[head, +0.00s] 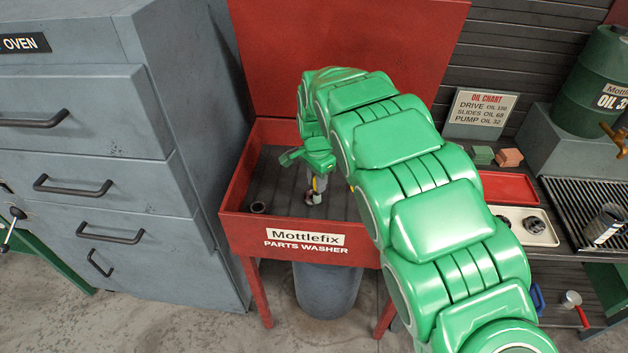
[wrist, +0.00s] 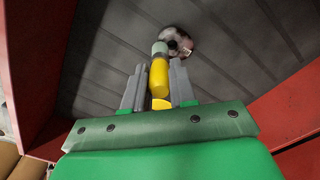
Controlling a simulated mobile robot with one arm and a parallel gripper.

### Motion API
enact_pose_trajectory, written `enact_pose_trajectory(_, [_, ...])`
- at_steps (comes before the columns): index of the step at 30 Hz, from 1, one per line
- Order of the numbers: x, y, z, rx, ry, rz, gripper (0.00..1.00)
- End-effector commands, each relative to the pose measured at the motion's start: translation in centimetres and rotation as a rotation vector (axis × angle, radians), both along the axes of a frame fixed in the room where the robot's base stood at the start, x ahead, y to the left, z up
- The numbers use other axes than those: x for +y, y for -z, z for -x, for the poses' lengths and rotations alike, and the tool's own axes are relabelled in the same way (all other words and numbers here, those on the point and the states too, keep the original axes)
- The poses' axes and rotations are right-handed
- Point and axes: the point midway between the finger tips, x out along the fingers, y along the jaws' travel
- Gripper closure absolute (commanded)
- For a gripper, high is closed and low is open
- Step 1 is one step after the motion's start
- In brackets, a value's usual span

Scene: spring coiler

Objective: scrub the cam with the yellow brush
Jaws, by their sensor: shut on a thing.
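My gripper (head: 318,178) is down inside the red parts washer, its two grey fingers shut on the yellow brush (wrist: 159,78). In the head view only a little yellow of the brush (head: 316,184) shows below my gripper. The brush's pale grey-green head (wrist: 160,48) points away from the fingers. A shiny, dark-stained metal piece, seemingly the cam (wrist: 178,42), lies on the washer's ribbed floor at the brush head. The brush head overlaps it in the wrist view; I cannot tell whether they touch. In the head view the cam (head: 309,197) is small and partly hidden.
The parts washer (head: 240,228) has low walls and a raised red lid (head: 350,30). A dark ring (head: 257,207) sits at its left. The grey oven cabinet (head: 100,180) stands close left. On the right are a red tray (head: 508,187) and a white tray (head: 546,238) with dark parts.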

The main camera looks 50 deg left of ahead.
Motion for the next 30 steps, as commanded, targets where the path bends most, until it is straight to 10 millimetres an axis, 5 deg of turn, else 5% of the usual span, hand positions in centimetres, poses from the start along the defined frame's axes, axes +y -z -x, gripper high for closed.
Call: enact_pose_trajectory(30, [2.1,0.1,2.1,0.001,-0.001,0.001,1.00])
